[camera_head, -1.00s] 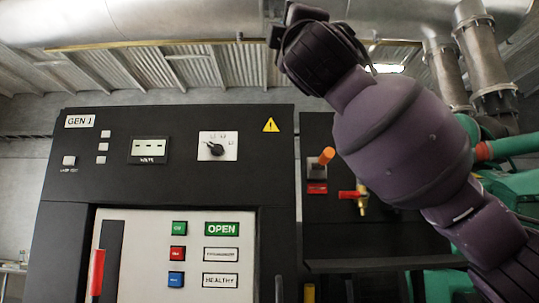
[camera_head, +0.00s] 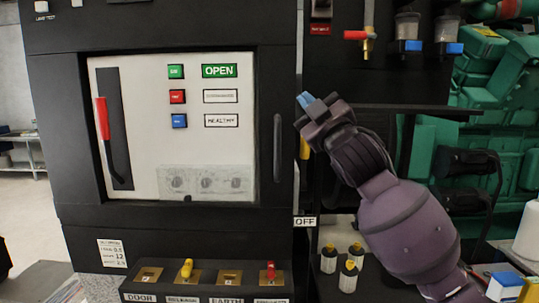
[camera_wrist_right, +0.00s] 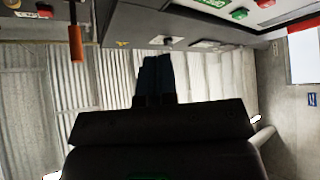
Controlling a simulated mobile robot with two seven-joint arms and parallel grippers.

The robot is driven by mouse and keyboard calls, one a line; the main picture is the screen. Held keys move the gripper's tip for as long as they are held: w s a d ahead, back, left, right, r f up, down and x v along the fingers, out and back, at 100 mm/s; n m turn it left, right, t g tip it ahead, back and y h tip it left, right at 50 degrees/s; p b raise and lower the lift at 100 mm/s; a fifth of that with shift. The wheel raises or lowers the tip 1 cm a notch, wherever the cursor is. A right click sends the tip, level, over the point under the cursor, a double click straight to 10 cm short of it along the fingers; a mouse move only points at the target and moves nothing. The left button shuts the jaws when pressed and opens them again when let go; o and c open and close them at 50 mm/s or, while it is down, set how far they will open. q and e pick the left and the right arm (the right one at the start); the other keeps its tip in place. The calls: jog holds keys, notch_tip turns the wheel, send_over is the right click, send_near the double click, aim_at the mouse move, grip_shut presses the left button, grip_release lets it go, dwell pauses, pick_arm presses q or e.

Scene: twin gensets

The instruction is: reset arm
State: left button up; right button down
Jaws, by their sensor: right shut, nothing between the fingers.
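My right arm comes in from the lower right in the head view, and its gripper (camera_head: 306,100) points up and left. The blue fingertips are together with nothing between them. The gripper is in front of the right edge of the black generator cabinet (camera_head: 150,228), beside the dark door handle (camera_head: 278,148). The right wrist view also shows the shut fingers (camera_wrist_right: 155,78), with the cabinet front and ribbed ceiling beyond. My left gripper is not in view.
The white panel (camera_head: 140,100) has a red-handled lever (camera_head: 102,118) and coloured buttons. Key switches (camera_head: 187,268) line the ledge below. Small bottles (camera_head: 348,276) stand at lower right, and a valve (camera_head: 367,38) is above. Green machinery (camera_head: 500,110) is behind at right.

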jog(key=s+d+f+m+g+h, duration=0.1)
jog(key=s+d+f+m+h, duration=0.2)
jog(key=f, duration=1)
jog(key=s+d+f+m+g+h, duration=0.1)
jog(key=s+d+f+m+h, duration=0.3)
jog(key=f, duration=0.9)
jog(key=s+d+f+m+g, duration=0.15)
jog(key=d+f, duration=0.35)
jog(key=f, duration=0.8)
jog(key=s+d+f+m+g+h, duration=0.2)
jog(key=s+d+f+g, duration=0.1)
jog(key=s+f, duration=0.9)
jog(key=s+d+f+m+g+h, duration=0.2)
jog(key=s+d+f, duration=0.3)
jog(key=s+f, duration=0.8)
jog(key=shift+f+m+g, duration=0.2)
jog(key=shift+m+g, duration=0.35)
